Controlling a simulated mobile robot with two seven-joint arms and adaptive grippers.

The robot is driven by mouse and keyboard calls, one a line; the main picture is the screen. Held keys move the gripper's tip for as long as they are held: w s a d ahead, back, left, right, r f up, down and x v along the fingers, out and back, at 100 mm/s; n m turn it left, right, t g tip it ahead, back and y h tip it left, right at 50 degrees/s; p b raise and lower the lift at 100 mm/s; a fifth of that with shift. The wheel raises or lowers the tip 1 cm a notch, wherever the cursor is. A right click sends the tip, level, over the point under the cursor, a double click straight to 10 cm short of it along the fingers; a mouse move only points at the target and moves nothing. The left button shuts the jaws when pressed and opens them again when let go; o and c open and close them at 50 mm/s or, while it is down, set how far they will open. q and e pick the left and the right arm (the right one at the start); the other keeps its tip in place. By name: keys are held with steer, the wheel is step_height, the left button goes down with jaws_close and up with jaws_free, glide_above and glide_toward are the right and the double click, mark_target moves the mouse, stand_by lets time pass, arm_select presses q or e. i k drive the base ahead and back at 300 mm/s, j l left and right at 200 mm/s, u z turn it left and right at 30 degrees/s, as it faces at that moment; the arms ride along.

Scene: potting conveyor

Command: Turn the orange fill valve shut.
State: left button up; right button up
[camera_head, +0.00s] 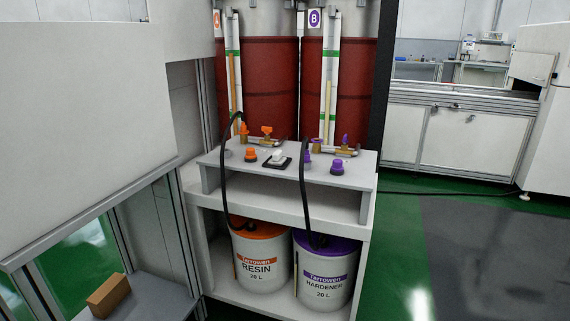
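An orange valve with a flat handle (267,130) stands at the back of the grey bench top (330,180), in front of the left red tank (272,80). Its handle looks crosswise in the picture, but I cannot tell whether the valve is open or shut. Just left of it is an orange fitting (244,129), beside a black hose (222,170). An orange knob (250,155) sits nearer the front edge. Neither of my grippers is in view.
Purple fittings (345,140) and a purple knob (337,166) sit on the bench's right. A white switch (278,156) lies between. Below stand a resin bucket (258,275) and a hardener bucket (324,275). A white panel (80,130) fills the left. Green floor is clear at right.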

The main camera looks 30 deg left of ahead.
mark_target(266, 130)
steer(key=k+j, duration=0.15)
steer(key=j, duration=0.4)
steer(key=k+j, duration=0.15)
steer(key=j, duration=0.35)
steer(key=k+j+z, duration=0.1)
steer(key=j, duration=0.45)
steer(key=k+j, duration=0.25)
steer(key=j, duration=0.25)
steer(key=k+j+z, duration=0.1)
steer(key=j, duration=0.4)
steer(key=k+j, duration=0.3)
steer(key=j, duration=0.2)
steer(key=k+j, duration=0.15)
steer(key=j, duration=0.35)
steer(key=k+j+z, duration=0.1)
steer(key=j, duration=0.4)
steer(key=i+l+u, duration=0.15)
steer(key=l, duration=0.3)
steer(key=i+l+u, duration=0.15)
steer(key=l, duration=0.35)
steer(key=i+l+u, duration=0.15)
steer(key=l, duration=0.4)
steer(key=i+l+u, duration=0.15)
steer(key=l, duration=0.35)
steer(key=i+l+u, duration=0.15)
steer(key=l, duration=0.4)
